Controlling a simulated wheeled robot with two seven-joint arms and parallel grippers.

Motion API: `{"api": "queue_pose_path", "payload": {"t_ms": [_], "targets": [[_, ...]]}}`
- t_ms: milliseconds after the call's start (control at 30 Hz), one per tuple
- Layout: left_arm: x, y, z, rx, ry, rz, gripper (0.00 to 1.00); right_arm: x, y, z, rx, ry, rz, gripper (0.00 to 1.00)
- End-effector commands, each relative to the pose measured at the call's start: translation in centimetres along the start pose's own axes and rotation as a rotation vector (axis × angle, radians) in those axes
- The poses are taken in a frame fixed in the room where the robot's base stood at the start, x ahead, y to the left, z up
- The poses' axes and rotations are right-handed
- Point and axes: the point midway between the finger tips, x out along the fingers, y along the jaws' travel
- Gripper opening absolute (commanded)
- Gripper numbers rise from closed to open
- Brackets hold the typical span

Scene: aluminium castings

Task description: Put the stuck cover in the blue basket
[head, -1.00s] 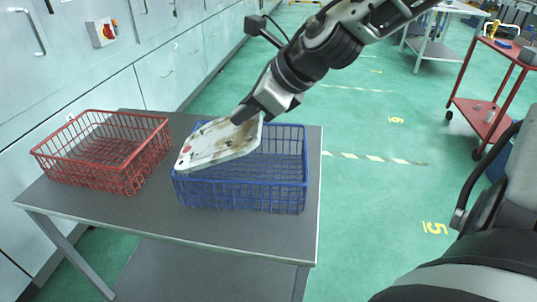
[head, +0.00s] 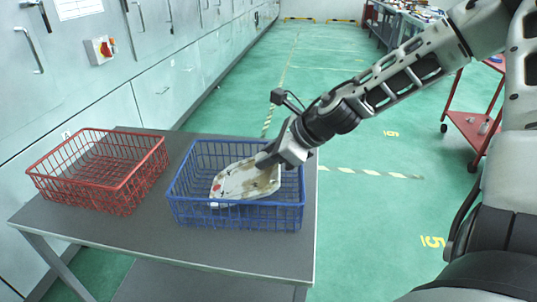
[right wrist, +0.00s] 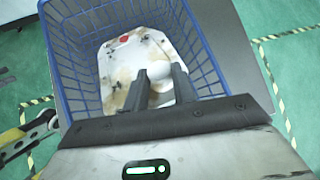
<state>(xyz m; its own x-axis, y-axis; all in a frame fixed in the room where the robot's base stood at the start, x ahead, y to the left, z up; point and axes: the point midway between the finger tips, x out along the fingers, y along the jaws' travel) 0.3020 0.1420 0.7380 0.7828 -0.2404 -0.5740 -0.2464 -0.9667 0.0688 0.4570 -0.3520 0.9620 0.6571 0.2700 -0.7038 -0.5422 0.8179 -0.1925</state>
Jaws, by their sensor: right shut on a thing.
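The cover (head: 240,183) is a pale, stained plate with a red spot. It is tilted inside the blue basket (head: 240,216), its lower end toward the basket's near left. My right gripper (head: 265,163) is shut on the cover's upper right edge, at the basket's right side. In the right wrist view the fingers (right wrist: 158,85) reach over the cover (right wrist: 137,62), within the walls of the blue basket (right wrist: 70,70). I cannot tell whether the cover touches the basket floor. My left gripper is not in view.
A red wire basket (head: 100,170) stands left of the blue one on the grey table (head: 200,248). Grey cabinets (head: 80,80) line the left side. A red cart (head: 470,125) stands at the right, with open green floor between.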

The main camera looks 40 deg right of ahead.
Motion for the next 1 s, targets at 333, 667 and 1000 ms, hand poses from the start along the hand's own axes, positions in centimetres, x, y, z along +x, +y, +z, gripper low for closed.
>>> {"api": "queue_pose_path", "payload": {"t_ms": [333,667,1000], "targets": [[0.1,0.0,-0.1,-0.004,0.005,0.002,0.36,0.1,0.1,-0.1,0.001,0.000,0.000,0.48],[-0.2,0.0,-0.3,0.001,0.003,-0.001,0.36,-0.4,-0.1,0.1,-0.001,0.000,-0.001,0.48],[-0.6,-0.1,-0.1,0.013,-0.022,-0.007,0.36,-5.5,-0.1,0.4,-0.002,-0.004,-0.003,0.48]]}}
